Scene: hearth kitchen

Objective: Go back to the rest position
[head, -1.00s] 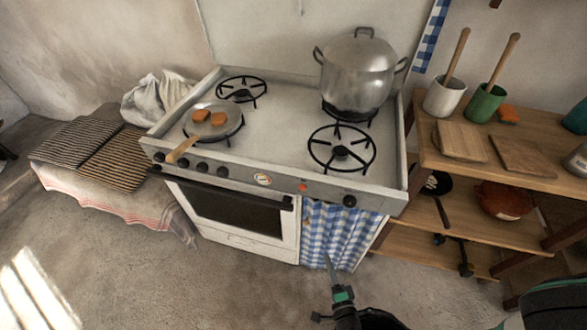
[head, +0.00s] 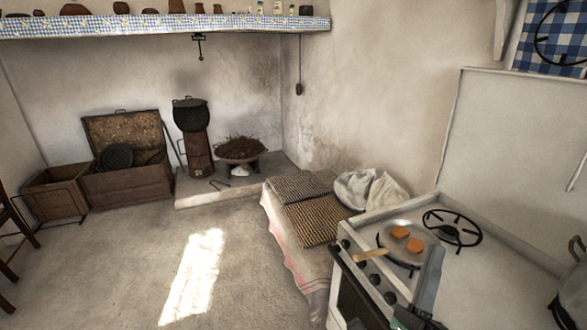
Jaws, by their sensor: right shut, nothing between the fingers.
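My right gripper (head: 434,262) shows at the lower right, in front of the white stove (head: 500,272). It is shut and empty, with its narrow fingers pointing up in the picture. It overlaps the stove's front edge in this view; I cannot tell how far apart they are. A pan (head: 388,232) with a wooden handle sits on a front burner, left of the gripper. My left gripper is not in view.
A low bench (head: 272,218) with woven mats (head: 314,219) and a white cloth bundle (head: 370,190) stands left of the stove. A dark pot (head: 190,115), a wooden chest (head: 125,185) and a crate (head: 55,200) are at the back.

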